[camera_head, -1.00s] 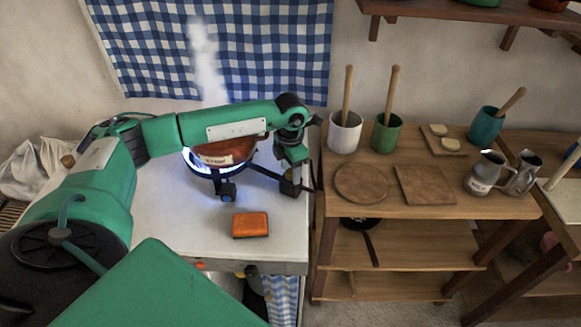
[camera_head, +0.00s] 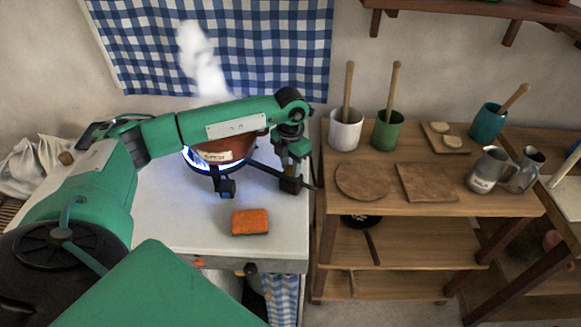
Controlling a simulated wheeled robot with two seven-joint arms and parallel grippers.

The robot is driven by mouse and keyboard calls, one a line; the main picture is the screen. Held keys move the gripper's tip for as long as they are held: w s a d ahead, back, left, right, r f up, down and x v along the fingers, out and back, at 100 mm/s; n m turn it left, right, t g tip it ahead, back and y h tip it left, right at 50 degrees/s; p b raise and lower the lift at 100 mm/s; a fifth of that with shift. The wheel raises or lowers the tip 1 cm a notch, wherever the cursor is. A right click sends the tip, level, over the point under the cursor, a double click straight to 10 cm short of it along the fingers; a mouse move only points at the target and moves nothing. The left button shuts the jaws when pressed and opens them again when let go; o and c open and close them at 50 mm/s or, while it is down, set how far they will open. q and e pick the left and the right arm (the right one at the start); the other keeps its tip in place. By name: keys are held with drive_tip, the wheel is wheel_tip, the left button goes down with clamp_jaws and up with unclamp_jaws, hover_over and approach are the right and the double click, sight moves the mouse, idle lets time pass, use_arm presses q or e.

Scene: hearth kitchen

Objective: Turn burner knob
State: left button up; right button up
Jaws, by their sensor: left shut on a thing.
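A burner with blue-white flame (camera_head: 193,160) stands on the white worktop, and a brown pot (camera_head: 232,147) with a pale label sits on it, partly hidden under my left arm. A dark bar runs from the burner to a small dark block (camera_head: 290,185) at the worktop's right edge, with a thin hose beyond it. My left gripper (camera_head: 291,171) points down from the end of my arm, shut at the top of this block. The burner knob is hidden by the fingers there. My right gripper is not in view.
An orange sponge (camera_head: 250,222) lies on the worktop (camera_head: 185,217) in front of the burner. A wooden shelf unit (camera_head: 440,205) with crocks, boards and metal jugs stands to the right. A blue checked curtain (camera_head: 270,45) hangs behind, with steam (camera_head: 203,65) rising before it.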

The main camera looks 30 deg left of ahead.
use_arm(q)
drive_tip(key=n+b, duration=0.1)
drive_tip(key=n, duration=0.1)
drive_tip(key=shift+f+n, duration=0.1)
drive_tip(key=shift+n, duration=0.3)
drive_tip(key=n+b, duration=0.1)
drive_tip(key=n, duration=0.2)
drive_tip(key=shift+n, duration=0.3)
drive_tip(key=n+b, duration=0.1)
drive_tip(key=n, duration=0.2)
drive_tip(key=shift+n, duration=0.5)
drive_tip(key=shift+w, duration=0.1)
drive_tip(key=o, duration=1)
drive_tip(key=shift+c, duration=0.2)
